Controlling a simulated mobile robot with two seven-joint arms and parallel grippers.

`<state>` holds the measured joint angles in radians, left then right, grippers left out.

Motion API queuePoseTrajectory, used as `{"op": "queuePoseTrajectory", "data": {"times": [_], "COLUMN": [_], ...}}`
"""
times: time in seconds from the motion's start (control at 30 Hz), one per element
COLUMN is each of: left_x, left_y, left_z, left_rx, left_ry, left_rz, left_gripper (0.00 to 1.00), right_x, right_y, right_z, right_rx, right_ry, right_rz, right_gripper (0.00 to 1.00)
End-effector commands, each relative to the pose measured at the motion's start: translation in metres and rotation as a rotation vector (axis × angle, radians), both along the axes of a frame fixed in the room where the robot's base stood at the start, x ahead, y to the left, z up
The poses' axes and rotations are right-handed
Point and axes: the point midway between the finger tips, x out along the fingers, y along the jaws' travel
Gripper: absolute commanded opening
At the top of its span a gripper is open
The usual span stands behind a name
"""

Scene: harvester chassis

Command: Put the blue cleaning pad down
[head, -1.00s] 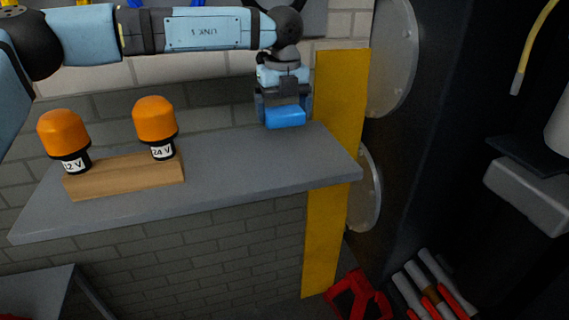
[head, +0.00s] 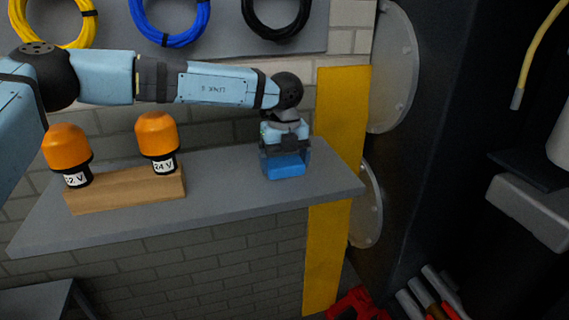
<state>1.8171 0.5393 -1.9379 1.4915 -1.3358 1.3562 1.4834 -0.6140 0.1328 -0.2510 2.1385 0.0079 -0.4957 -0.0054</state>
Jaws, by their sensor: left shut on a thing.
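The blue cleaning pad (head: 285,170) is at the right part of the grey shelf (head: 228,192), low over its surface. I cannot tell whether its underside touches the shelf. My left gripper (head: 285,156) points down and is shut on the pad from above, hiding its upper part. My left arm reaches in from the left, above the shelf. My right gripper does not show.
A wooden block (head: 125,188) with two orange-capped beacons (head: 67,149) stands on the shelf's left. A yellow post (head: 336,150) stands by the shelf's right end. Coiled cables (head: 170,20) hang behind. The shelf between block and pad is bare.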

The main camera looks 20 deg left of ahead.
Motion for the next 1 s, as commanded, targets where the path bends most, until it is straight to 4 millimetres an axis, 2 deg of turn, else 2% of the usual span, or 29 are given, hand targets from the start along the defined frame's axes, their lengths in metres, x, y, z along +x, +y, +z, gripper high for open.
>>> {"op": "queuePoseTrajectory", "data": {"times": [0.07, 0.23, 0.27, 0.3, 0.63, 0.77, 1.0], "left_x": [0.0, 0.0, 0.0, 0.0, 0.0, 0.001, 0.003], "left_y": [0.0, 0.0, 0.0, 0.0, 0.0, 0.0, 0.0], "left_z": [-0.006, -0.007, -0.007, -0.007, -0.012, 0.012, 0.069], "left_rx": [-0.001, 0.0, 0.0, 0.0, 0.001, -0.001, -0.002], "left_ry": [-0.001, -0.001, 0.0, 0.0, 0.0, -0.003, -0.005], "left_rz": [0.0, 0.0, -0.001, -0.001, -0.001, -0.001, -0.002], "left_gripper": [0.71, 0.71, 0.94, 1.0, 1.0, 1.0, 1.0], "right_x": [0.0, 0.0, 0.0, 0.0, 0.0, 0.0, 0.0], "right_y": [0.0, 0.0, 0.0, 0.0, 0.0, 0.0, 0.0], "right_z": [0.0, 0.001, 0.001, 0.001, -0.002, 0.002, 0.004], "right_rx": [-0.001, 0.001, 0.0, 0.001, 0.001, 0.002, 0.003], "right_ry": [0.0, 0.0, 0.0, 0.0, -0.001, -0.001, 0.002], "right_rz": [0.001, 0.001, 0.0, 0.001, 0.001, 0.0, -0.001], "right_gripper": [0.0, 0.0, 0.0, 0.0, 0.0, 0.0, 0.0]}}
